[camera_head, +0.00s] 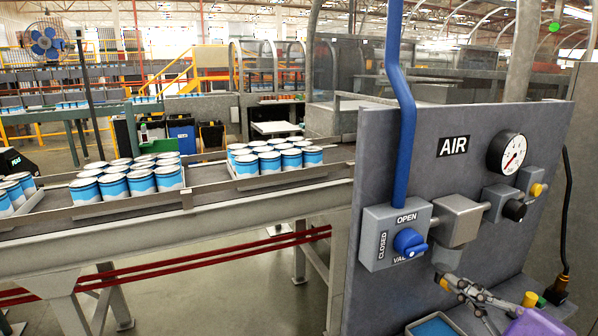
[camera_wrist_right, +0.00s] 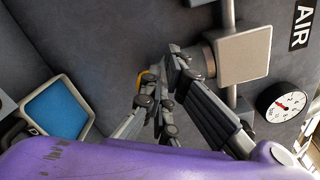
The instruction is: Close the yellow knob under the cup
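The grey AIR panel (camera_head: 400,150) fills the right of the head view. The grey filter unit (camera_head: 460,219) with a clear-grey cup (camera_head: 446,258) under it is mounted there. The small yellow knob (camera_head: 444,285) shows below the cup. My right gripper (camera_head: 458,284) reaches in from the lower right, its fingertips beside the knob. In the right wrist view my right gripper (camera_wrist_right: 163,75) partly hides the yellow knob (camera_wrist_right: 142,76) and the cup; whether its fingers touch or grip the knob is unclear. My left gripper is not in view.
A valve box with a blue knob (camera_head: 408,243) sits left of the filter. A gauge (camera_head: 506,153) and another yellow knob (camera_head: 537,190) are at upper right. A blue-screened box (camera_head: 433,326) is below. A conveyor (camera_head: 220,208) carrying cans runs left of the panel.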

